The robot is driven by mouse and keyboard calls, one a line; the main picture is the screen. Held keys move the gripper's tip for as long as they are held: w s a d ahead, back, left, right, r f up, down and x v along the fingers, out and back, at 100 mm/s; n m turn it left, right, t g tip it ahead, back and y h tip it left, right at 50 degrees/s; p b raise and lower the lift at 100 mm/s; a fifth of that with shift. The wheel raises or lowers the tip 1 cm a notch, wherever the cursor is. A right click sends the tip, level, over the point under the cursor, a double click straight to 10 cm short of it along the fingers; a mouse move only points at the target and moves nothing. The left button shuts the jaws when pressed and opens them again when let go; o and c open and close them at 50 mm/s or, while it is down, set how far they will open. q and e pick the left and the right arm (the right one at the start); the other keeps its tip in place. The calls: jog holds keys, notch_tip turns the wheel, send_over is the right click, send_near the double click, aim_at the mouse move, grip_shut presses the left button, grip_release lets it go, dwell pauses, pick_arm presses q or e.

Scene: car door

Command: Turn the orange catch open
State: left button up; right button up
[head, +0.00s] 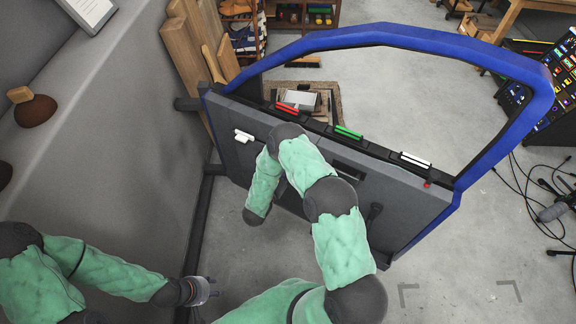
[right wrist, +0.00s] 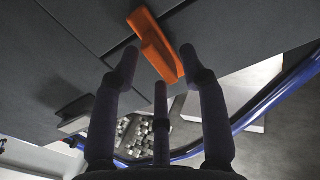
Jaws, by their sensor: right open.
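The orange catch (right wrist: 155,47) is a bar-shaped piece on the dark grey door panel in the right wrist view, lying at a slant. My right gripper (right wrist: 162,85) is open there, with its fingers spread just below the catch. The lower end of the catch lies near the gap between the fingers, and I see no grip on it. In the head view my right arm covers the middle of the door panel (head: 400,204), and the catch and right fingertips do not show. My left gripper (head: 207,290) is low at left, away from the door; its finger state is unclear.
The door has a blue window frame (head: 390,35). Red, green (head: 348,132) and white (head: 415,160) bars sit along its sill. A grey wall (head: 110,110) stands at left; open floor lies at lower right.

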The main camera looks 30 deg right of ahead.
jog(key=shift+d, duration=0.1)
grip_shut()
jog(key=shift+m, duration=0.4)
jog(key=shift+f+m+b, duration=0.2)
jog(key=shift+m+b, duration=0.5)
jog(key=shift+m, duration=2.15)
jog(key=shift+f+m+b, duration=0.15)
jog(key=shift+m+b, duration=0.55)
jog(key=shift+m, duration=2.2)
jog(key=shift+f+m+b, duration=0.2)
jog(key=shift+m+b, duration=0.5)
jog(key=shift+m, duration=2.15)
